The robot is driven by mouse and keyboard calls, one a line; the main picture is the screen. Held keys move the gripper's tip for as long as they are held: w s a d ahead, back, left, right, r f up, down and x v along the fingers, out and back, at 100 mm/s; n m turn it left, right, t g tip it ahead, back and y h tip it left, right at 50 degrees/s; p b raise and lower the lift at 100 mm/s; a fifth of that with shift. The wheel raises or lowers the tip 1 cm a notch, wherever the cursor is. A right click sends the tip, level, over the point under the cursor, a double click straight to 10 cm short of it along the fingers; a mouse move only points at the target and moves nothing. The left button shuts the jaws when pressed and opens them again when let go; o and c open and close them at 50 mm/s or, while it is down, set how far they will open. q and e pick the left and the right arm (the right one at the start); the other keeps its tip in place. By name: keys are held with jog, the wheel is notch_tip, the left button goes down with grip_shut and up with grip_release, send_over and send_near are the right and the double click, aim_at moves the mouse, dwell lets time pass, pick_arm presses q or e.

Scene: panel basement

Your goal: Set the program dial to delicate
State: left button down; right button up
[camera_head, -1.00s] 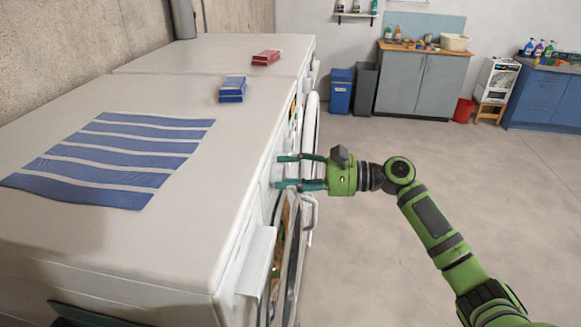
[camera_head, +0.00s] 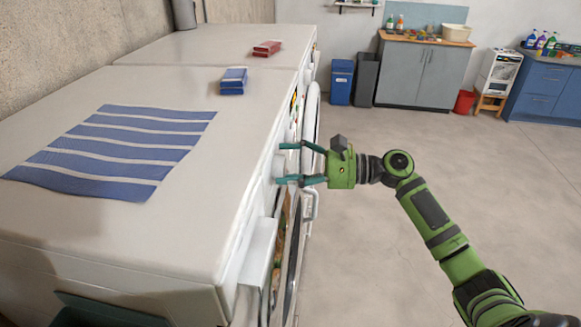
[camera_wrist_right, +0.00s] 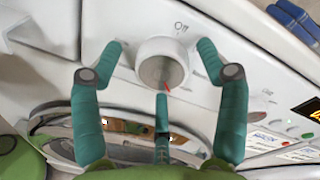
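The program dial (camera_wrist_right: 162,63) is a round white knob on the front panel of the near white washing machine (camera_head: 180,235). In the right wrist view an "Off" label is above it, and a red mark is at its lower right edge. My right gripper (camera_head: 284,164) is at the panel with its teal fingers spread. In the wrist view one finger is left of the dial, one right and one below, with gaps between them and the knob. The right gripper (camera_wrist_right: 161,70) is open and holds nothing. No word for delicate is readable. My left gripper does not show.
An open round door (camera_head: 311,112) stands just beyond the gripper. A pulled-out drawer (camera_head: 258,255) is nearer. The floor to the right is clear.

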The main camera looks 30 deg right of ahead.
jog(key=v, duration=1.2)
dwell(0.3)
